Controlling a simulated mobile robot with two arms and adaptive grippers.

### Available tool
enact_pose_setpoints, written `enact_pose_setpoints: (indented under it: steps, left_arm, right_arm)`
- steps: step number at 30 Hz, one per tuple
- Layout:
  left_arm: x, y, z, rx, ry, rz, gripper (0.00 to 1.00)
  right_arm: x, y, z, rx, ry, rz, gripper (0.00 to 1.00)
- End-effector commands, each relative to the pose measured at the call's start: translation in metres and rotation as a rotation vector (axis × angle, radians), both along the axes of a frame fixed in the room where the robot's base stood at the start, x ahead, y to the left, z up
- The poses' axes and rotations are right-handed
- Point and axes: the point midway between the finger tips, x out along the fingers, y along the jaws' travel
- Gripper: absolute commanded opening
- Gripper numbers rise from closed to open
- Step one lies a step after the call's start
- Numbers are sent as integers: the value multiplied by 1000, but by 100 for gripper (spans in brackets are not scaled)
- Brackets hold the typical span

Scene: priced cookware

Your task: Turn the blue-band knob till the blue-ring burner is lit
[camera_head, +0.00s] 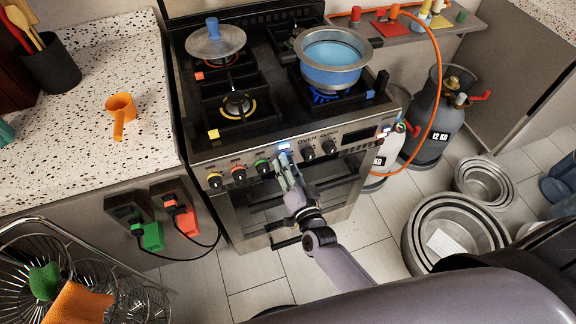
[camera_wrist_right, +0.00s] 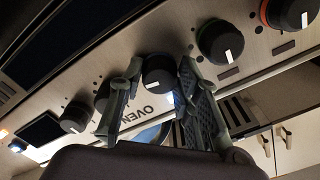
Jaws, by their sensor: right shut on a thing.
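The blue-band knob (camera_wrist_right: 158,76) is a black knob with a white pointer line, on the stove's front panel. My right gripper (camera_head: 285,160) reaches the panel from below; its fingers (camera_wrist_right: 172,88) sit on both sides of this knob and are shut on it. The knob's band is mostly hidden by the fingers. The blue-ring burner (camera_head: 322,97) is at the front right of the hob, largely hidden under a blue pot (camera_head: 333,72). Blue shows under the pot, but I cannot tell ring from flame. My left gripper is not in view.
A green-band knob (camera_head: 263,166) is just left of the gripper; further left are red-band (camera_head: 238,174) and yellow-band (camera_head: 214,180) knobs. Plain oven knobs (camera_head: 308,153) are close on the right. An orange hose (camera_head: 438,80) and gas cylinders (camera_head: 430,125) stand to the right.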

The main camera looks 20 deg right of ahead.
Motion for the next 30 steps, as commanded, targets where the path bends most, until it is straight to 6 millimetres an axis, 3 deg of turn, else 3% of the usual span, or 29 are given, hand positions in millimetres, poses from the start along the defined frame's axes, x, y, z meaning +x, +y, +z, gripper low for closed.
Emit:
enact_pose_setpoints:
  steps: [4, 5, 13, 23, 30]
  left_arm:
    - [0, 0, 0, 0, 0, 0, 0]
    - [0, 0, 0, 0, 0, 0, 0]
    - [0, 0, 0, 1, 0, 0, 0]
    - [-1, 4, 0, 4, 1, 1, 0]
    - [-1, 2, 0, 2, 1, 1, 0]
  right_arm:
    - [-1, 0, -1, -1, 3, 1, 3]
    - [-1, 0, -1, -1, 3, 1, 33]
    - [0, 0, -1, -2, 1, 0, 51]
    - [-2, 0, 0, -2, 1, 0, 51]
    - [-37, -1, -2, -2, 3, 1, 51]
